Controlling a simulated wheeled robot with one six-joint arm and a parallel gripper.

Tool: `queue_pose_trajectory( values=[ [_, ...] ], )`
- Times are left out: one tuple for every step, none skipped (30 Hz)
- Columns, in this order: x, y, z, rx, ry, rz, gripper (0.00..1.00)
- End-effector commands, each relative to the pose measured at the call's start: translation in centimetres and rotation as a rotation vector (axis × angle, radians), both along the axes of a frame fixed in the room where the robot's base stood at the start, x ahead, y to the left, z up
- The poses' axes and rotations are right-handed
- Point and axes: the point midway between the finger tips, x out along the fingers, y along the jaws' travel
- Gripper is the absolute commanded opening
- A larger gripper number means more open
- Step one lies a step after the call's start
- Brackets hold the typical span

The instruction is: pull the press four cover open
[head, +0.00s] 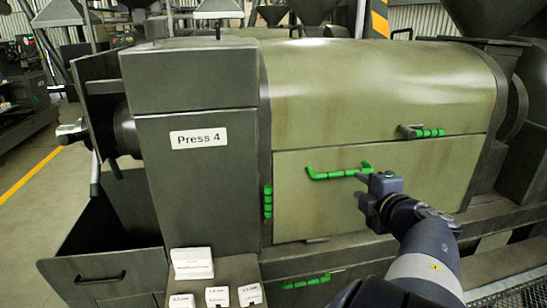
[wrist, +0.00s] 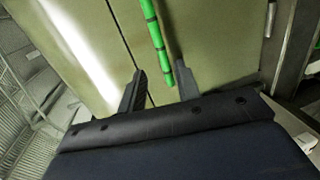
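The press (head: 196,190), labelled "Press 4", has a rounded olive upper panel (head: 380,95) and a flat lower panel (head: 310,215); both look closed. A long green handle (head: 338,173) runs across the lower panel's top, just under the seam. My gripper (head: 364,186) is at this handle's right end. In the wrist view my gripper (wrist: 160,86) is open, with a dark finger on each side. The green handle (wrist: 156,40) reaches into the gap between them. I cannot tell whether a finger touches it.
Another green handle (head: 427,132) sits on the upper panel. A short upright green handle (head: 267,201) is left of the lower panel, and one more (head: 305,281) is low on the base. White labelled cards (head: 217,296) stand at front. Open floor (head: 50,190) lies left.

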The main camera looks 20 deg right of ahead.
Motion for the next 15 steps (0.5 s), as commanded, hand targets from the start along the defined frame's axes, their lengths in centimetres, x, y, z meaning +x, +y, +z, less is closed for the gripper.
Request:
queue_pose_trajectory(
  values=[
    [0.6, 0.0, -0.3, 0.003, 0.0, 0.004, 0.32],
    [1.0, -0.1, -0.4, 0.003, -0.001, 0.004, 0.32],
    [1.6, -0.2, -0.5, 0.003, 0.0, 0.004, 0.32],
    [2.1, -0.3, -0.6, 0.004, 0.001, 0.005, 0.32],
    [2.6, -0.4, -0.8, 0.004, 0.001, 0.005, 0.32],
    [3.3, -0.6, -0.9, 0.005, 0.001, 0.005, 0.32],
    [3.9, -0.8, -1.0, 0.003, 0.0, 0.005, 0.32],
    [4.4, -0.9, -1.2, 0.003, 0.0, 0.005, 0.32],
    [5.2, -1.0, -1.4, 0.004, 0.001, 0.005, 0.32],
    [5.7, -1.2, -1.4, 0.004, 0.0, 0.003, 0.32],
    [6.2, -1.3, -1.5, 0.003, 0.0, 0.004, 0.32],
    [6.8, -1.4, -1.6, 0.002, 0.001, 0.005, 0.32],
    [7.2, -1.6, -1.7, 0.004, 0.0, 0.002, 0.32],
    [7.6, -1.7, -1.8, 0.003, 0.0, 0.003, 0.32],
    [8.1, -1.8, -1.9, 0.002, 0.001, 0.003, 0.32]
  ],
)
